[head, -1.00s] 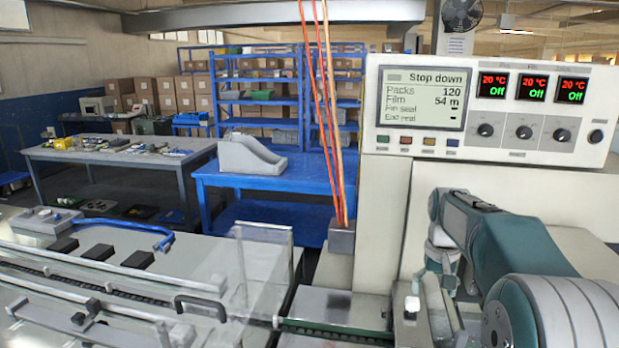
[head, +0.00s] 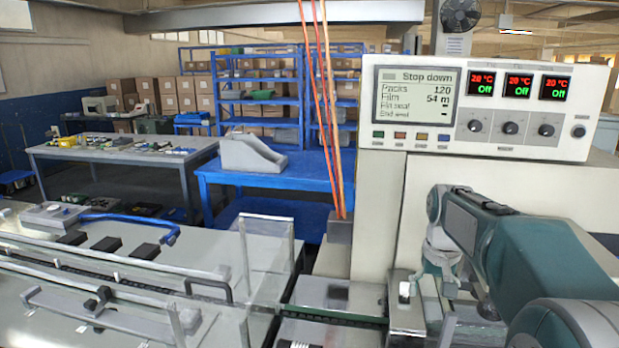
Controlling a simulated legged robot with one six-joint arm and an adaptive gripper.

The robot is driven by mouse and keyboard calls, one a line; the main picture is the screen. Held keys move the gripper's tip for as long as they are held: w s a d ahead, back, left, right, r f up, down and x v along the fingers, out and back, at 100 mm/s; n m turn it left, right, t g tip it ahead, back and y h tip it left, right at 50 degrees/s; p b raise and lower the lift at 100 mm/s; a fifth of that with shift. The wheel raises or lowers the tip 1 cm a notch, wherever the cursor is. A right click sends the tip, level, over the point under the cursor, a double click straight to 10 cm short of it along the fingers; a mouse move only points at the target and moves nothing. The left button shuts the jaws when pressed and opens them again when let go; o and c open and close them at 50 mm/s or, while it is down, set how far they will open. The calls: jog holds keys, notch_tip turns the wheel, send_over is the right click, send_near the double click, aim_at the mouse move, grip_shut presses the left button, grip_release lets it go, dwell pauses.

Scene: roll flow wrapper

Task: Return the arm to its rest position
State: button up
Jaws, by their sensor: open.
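My arm, teal and grey, reaches in from the lower right of the head view. Its forearm runs toward the control cabinet (head: 385,200) and its wrist bends down in front of the cabinet. My gripper (head: 447,288) is at the lower end of the wrist, small and partly hidden by my own arm. It is open, and I see nothing held in it. It is just right of a small metal block with a white knob (head: 405,290), on the machine's near side. I cannot tell the gap between them.
The wrapper's control panel (head: 485,107) reads "Stop down", with several heaters "Off". The infeed conveyor (head: 130,285) with its clear guard (head: 268,255) fills the lower left. A blue table (head: 300,170) and a grey workbench (head: 120,152) stand behind, before blue shelving (head: 260,120).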

jog(key=s+a+r+n+t, duration=0.1)
jog(key=s+a+r, duration=0.15)
jog(key=s, duration=0.35)
jog(key=s+a+r+t, duration=0.1)
jog(key=s+a, duration=0.2)
jog(key=s, duration=0.3)
jog(key=s+a+f+t, duration=0.1)
jog(key=s+f, duration=0.1)
jog(key=s, duration=0.4)
jog(key=s+a+f+n+t, duration=0.1)
jog(key=s+a+f, duration=0.1)
jog(key=s, duration=0.4)
jog(key=shift+s+f+t, duration=0.15)
jog(key=shift+s+t, duration=0.15)
jog(key=shift+t, duration=0.1)
